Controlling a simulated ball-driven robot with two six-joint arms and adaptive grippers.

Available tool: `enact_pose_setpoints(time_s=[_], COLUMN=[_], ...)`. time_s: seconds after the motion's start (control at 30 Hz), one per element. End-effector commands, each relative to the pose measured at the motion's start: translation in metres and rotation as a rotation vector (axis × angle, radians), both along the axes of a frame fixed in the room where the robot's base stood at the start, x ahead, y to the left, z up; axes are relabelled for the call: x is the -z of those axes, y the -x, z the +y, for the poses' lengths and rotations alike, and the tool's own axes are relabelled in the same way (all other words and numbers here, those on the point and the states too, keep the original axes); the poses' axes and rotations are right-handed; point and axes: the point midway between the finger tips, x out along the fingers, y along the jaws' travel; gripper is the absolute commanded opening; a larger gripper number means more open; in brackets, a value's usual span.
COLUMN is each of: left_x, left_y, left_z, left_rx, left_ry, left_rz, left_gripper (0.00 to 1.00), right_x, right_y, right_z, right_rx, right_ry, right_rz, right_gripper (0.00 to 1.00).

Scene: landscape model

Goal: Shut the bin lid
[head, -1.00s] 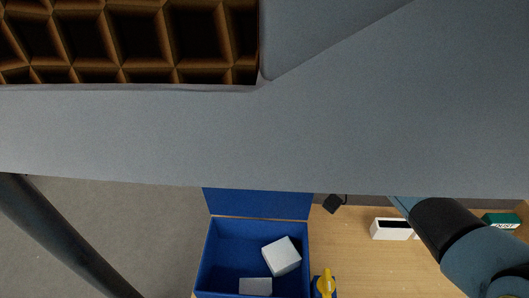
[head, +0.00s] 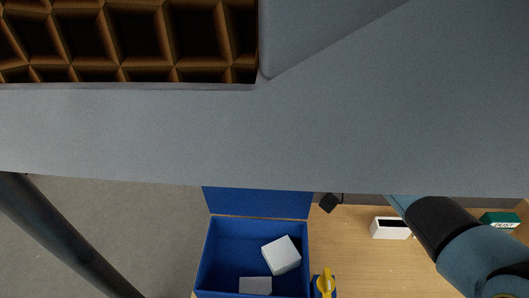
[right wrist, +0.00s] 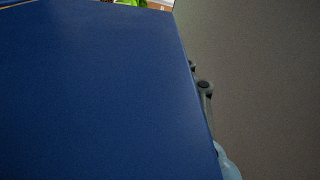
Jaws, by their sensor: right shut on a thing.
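The blue bin (head: 206,258) stands open on the wooden table in the head view. Its blue lid (head: 260,203) stands raised at the bin's far edge, its upper part hidden behind a grey overhead panel. In the right wrist view a large blue panel, which looks like the lid (right wrist: 95,95), fills the left and middle. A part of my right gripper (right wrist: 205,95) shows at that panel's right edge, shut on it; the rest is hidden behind. In the head view my right arm (head: 440,225) passes under the grey panel, which hides the hand. My left gripper is out of view.
Two white blocks (head: 281,255) lie in the bin. A yellow-topped item (head: 325,284) stands right of it. A white open box (head: 390,228) and a green box (head: 498,220) are farther right. A small black piece (head: 330,203), unclear, is beside the lid.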

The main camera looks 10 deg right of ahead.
Motion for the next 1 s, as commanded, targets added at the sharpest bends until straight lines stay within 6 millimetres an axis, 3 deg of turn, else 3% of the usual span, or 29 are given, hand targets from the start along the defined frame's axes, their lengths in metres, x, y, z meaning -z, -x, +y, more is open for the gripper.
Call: enact_pose_setpoints(time_s=[0.33, 0.6, 1.0], left_x=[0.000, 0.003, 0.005], left_y=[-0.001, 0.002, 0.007], left_z=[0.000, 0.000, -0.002], left_rx=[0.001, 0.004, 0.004], left_ry=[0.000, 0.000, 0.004], left_rz=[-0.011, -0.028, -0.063], left_gripper=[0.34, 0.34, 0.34], right_x=[-0.001, -0.001, 0.011], right_y=[0.013, 0.044, 0.086], right_z=[0.002, 0.008, 0.017], right_rx=[-0.001, 0.000, 0.000], right_ry=[0.014, 0.051, 0.052], right_rz=[-0.072, -0.252, -0.264], right_gripper=[0.00, 0.00, 0.00])
